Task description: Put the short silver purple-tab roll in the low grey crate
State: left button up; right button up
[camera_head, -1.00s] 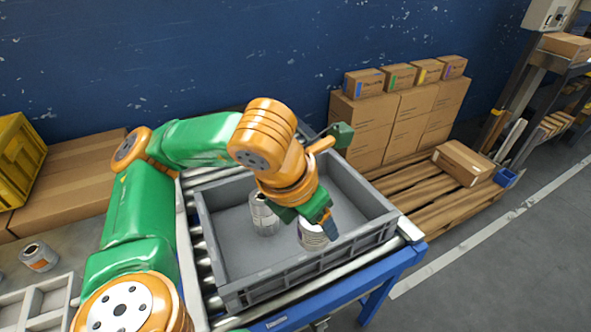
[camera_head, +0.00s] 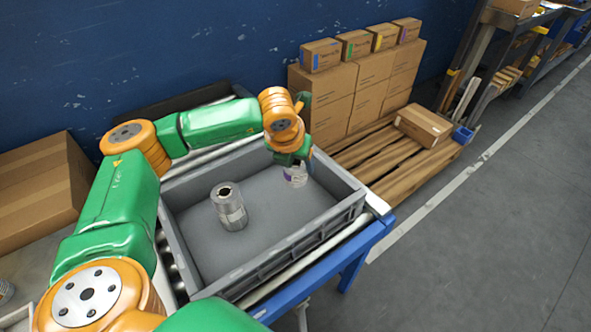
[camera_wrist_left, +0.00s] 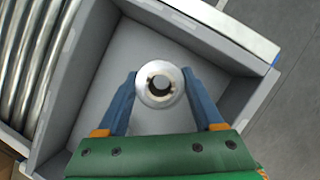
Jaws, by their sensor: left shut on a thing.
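The low grey crate (camera_head: 255,265) sits on a roller conveyor. My left gripper (camera_head: 294,168) reaches down into its far right part in the head view. It is shut on a short silver roll (camera_head: 296,180) with a pale label and a small purple patch. The roll is upright, inside the crate walls; I cannot tell whether it touches the floor. In the wrist view, the blue fingers of the gripper (camera_wrist_left: 159,75) flank the roll (camera_wrist_left: 158,69), seen end-on with its dark hole. My right gripper is not in view.
Another silver roll (camera_head: 230,209) with a pale label stands in the crate's left part. The crate floor between the rolls is clear. Cardboard boxes (camera_head: 330,95) and a pallet (camera_head: 380,165) stand beyond the conveyor. A blue wall runs behind.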

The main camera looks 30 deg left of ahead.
aim_at(296, 176)
pick_arm(q)
jog(key=f, duration=0.3)
jog(key=shift+w+a+f, duration=0.15)
jog(key=shift+w+f, duration=0.1)
jog(key=shift+f, duration=0.1)
jog(key=shift+f+b, duration=0.55)
jog(key=shift+f, duration=0.1)
jog(key=o, duration=1.5)
jog(key=shift+r, duration=0.1)
jog(key=shift+r+p, duration=0.4)
jog(key=shift+p, duration=0.1)
jog(key=shift+r+p, duration=0.65)
jog(key=shift+p, duration=0.1)
jog(key=b+v, duration=0.1)
jog(key=v, duration=1)
jog(key=shift+s, duration=0.15)
